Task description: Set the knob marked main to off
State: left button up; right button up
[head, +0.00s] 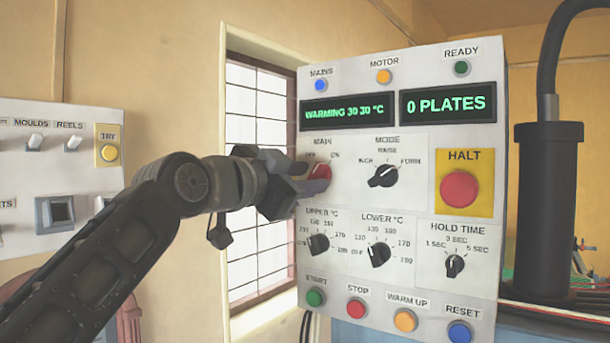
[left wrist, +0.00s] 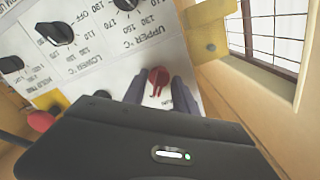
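The red main knob (head: 320,171) is on the upper left of the grey control panel, below the displays. OFF and ON marks are above it, partly hidden; I cannot tell for sure which its pointer faces. My left gripper (head: 303,178) is at the knob from the left, pointing at the panel. In the left wrist view the red knob (left wrist: 158,77) lies between the two fingertips (left wrist: 160,90), with a gap to each side. The gripper is open. My right gripper is not in view.
The mode knob (head: 383,176) is right of the main knob, and the upper temperature knob (head: 318,244) is below it. A red halt button (head: 459,189) is farther right. The display (head: 347,112) reads WARMING 30 30 °C. A barred window (head: 255,120) is behind my gripper.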

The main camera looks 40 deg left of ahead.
pick_arm(q)
jog(key=shift+c, duration=0.2)
grip_shut()
jog(key=shift+n, duration=0.4)
jog(key=shift+f+n+b, duration=0.1)
jog(key=shift+n+b, duration=0.3)
jog(key=shift+n, duration=0.8)
jog(key=n, duration=0.3)
jog(key=shift+d, duration=0.1)
jog(key=shift+d+n, duration=0.2)
jog(key=shift+n, duration=3.7)
